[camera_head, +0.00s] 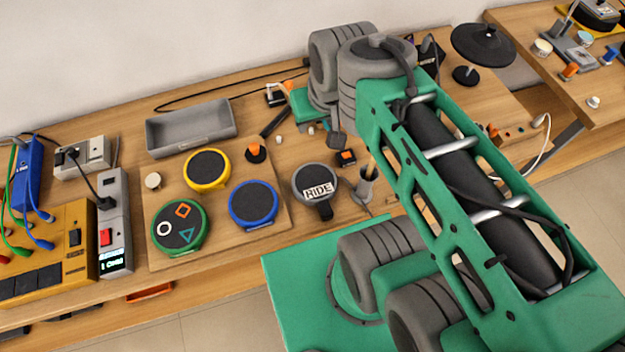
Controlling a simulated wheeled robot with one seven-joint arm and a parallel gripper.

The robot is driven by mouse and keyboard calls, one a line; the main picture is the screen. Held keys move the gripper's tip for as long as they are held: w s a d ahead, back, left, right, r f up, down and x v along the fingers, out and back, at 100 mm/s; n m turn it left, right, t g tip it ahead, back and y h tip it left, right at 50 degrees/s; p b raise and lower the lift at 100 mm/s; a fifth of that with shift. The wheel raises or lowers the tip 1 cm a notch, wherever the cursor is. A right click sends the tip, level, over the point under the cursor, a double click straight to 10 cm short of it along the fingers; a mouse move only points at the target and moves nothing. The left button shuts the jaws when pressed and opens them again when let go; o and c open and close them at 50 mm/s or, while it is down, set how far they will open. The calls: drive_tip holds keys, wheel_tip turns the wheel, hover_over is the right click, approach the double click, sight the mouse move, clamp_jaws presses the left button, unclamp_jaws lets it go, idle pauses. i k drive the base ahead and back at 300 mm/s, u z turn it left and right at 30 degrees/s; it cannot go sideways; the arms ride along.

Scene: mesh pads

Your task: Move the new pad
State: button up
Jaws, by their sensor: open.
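Several round pads show on the workbench. A yellow-rimmed pad (206,169), a blue-rimmed pad (253,203) and a green-rimmed pad (180,228) with coloured shapes on its black face lie on a wooden board (215,228). A grey-rimmed pad (317,184) with a white "RIDE" label lies just right of the board. No mark tells me which pad is the new one. My gripper (322,128) hangs at the end of my green arm, above the bench behind the grey pad, and is largely hidden by my wrist. It is open, and I see nothing held in it.
A grey tray (190,128) stands behind the board. An orange-topped knob (255,150) is at the board's back right. A power strip (112,225) and a yellow box (45,262) with cables stand left. A grey holder (365,187) stands right of the grey pad.

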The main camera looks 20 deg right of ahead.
sight(314, 184)
drive_tip(key=u, duration=0.45)
drive_tip(key=k, duration=1)
drive_tip(key=u, duration=1.5)
drive_tip(key=i, duration=0.8)
